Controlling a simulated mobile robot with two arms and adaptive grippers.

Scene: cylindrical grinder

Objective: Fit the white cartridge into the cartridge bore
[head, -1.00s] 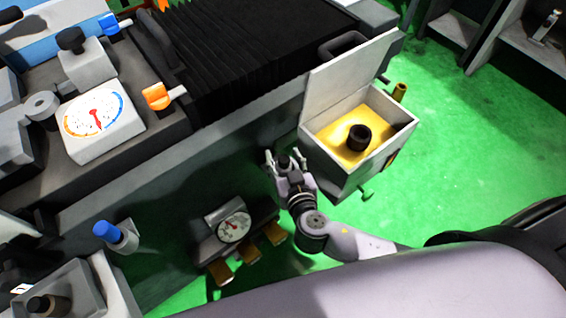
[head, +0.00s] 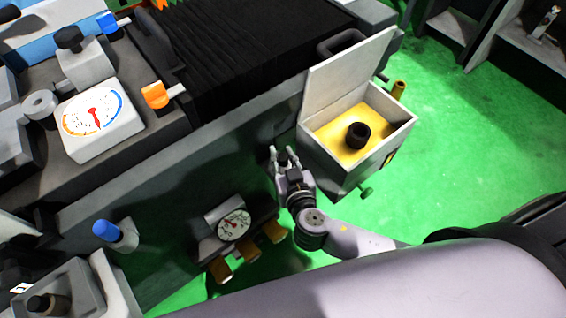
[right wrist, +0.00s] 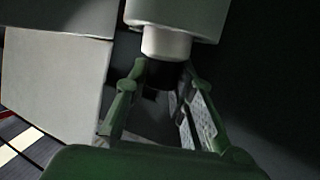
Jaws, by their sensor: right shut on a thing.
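My right gripper (head: 283,154) is beside the left wall of the open-lidded box, with its fingers close together. In the right wrist view the gripper (right wrist: 160,85) has its two fingers around the dark lower end of a pale stepped piece. Its narrow pale part (right wrist: 166,42), which looks like the white cartridge, meets a wider pale cylinder (right wrist: 176,12) at the top edge. I cannot tell whether the wider part belongs to the cartridge or to the machine. The cartridge bore cannot be made out. My left gripper is not in view.
The pale box (head: 331,168) holds a yellow surface with a black round piece (head: 358,134) standing on it. A dial gauge (head: 234,225) with brass-coloured pieces sits left of my right arm. The machine flank (head: 165,190) is close by. Green floor (head: 470,140) is clear at right.

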